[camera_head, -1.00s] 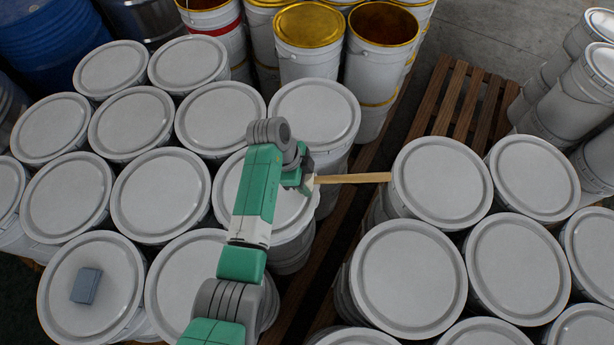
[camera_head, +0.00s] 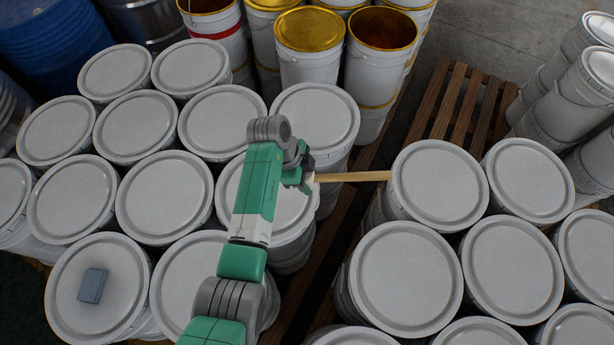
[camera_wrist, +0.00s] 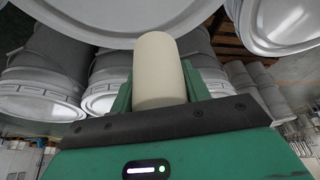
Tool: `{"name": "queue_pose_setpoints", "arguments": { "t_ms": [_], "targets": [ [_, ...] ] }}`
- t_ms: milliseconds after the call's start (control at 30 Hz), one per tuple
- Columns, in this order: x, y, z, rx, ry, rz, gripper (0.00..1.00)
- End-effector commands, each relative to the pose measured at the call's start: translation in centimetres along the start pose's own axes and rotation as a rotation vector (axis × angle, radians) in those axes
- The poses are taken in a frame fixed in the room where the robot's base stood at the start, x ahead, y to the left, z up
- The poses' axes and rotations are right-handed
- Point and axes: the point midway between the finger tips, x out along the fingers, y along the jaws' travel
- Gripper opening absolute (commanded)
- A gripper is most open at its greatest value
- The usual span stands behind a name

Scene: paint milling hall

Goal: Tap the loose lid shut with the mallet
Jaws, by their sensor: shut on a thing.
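The mallet's tan wooden handle (camera_head: 352,177) sticks out to the right from my gripper (camera_head: 304,180). Its far end reaches the left edge of a pail lid (camera_head: 439,185). My gripper is over the right side of a grey-white pail lid (camera_head: 285,208), partly hidden by my arm. I cannot tell which lid is loose; the visible ones look seated.
Lidded pails crowd both sides, with a narrow gap showing a wooden pallet (camera_head: 455,100) between them. A small blue-grey block (camera_head: 92,285) lies on the lower-left lid. Yellow-rimmed pails (camera_head: 310,50) stand at the back, blue drums (camera_head: 50,40) at the back left.

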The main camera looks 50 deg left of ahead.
Motion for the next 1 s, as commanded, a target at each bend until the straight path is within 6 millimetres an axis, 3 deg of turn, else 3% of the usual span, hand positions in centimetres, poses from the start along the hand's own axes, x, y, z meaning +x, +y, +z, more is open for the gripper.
{"name": "queue_pose_setpoints", "arguments": {
  "t_ms": [333, 767, 1000],
  "targets": [
    [0.5, 0.0, 0.2, 0.000, 0.000, -0.001, 0.11],
    [5.1, 0.0, 2.1, 0.000, 0.000, -0.001, 0.11],
    [4.7, 0.0, 1.9, 0.000, 0.000, -0.001, 0.11]
  ]
}}
